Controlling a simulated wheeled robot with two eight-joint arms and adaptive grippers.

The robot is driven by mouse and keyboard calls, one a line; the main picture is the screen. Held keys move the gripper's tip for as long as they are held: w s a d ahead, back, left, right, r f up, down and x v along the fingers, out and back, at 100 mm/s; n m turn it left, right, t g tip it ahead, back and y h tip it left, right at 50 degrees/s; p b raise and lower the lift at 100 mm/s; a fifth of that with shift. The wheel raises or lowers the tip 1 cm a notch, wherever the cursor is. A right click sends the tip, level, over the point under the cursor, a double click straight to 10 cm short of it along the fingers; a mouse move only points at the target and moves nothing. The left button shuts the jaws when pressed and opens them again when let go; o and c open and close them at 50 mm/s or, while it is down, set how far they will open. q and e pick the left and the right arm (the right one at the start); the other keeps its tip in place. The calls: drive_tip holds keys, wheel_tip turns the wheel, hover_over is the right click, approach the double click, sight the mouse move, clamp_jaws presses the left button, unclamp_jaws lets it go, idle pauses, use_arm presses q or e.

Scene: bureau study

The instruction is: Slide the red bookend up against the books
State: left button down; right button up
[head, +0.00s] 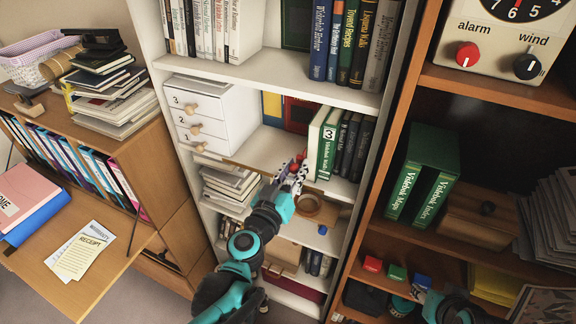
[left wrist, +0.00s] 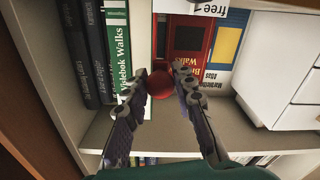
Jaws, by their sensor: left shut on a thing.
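My left gripper (head: 292,172) reaches into the middle shelf of the white bookcase. It is shut on a round red knob, seen between the fingertips in the left wrist view (left wrist: 160,84), which I take for part of the red bookend. The rest of the bookend is hard to make out.
A white drawer unit (head: 205,118) stands on the same shelf, to the left. Red and yellow books (left wrist: 192,48) lean at the back. The shelf board (left wrist: 225,128) is bare between the drawers and the gripper. The bookcase's upright closes the shelf beyond the books.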

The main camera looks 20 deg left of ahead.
use_arm(q)
drive_tip(key=shift+d, duration=0.2)
drive_tip(key=c, duration=1.3)
unclamp_jaws()
drive_tip(key=shift+o, duration=0.4)
drive_tip(key=shift+d, duration=0.15)
drive_tip(key=shift+s, duration=0.2)
drive_tip(key=s, duration=0.7)
drive_tip(key=shift+a, duration=0.2)
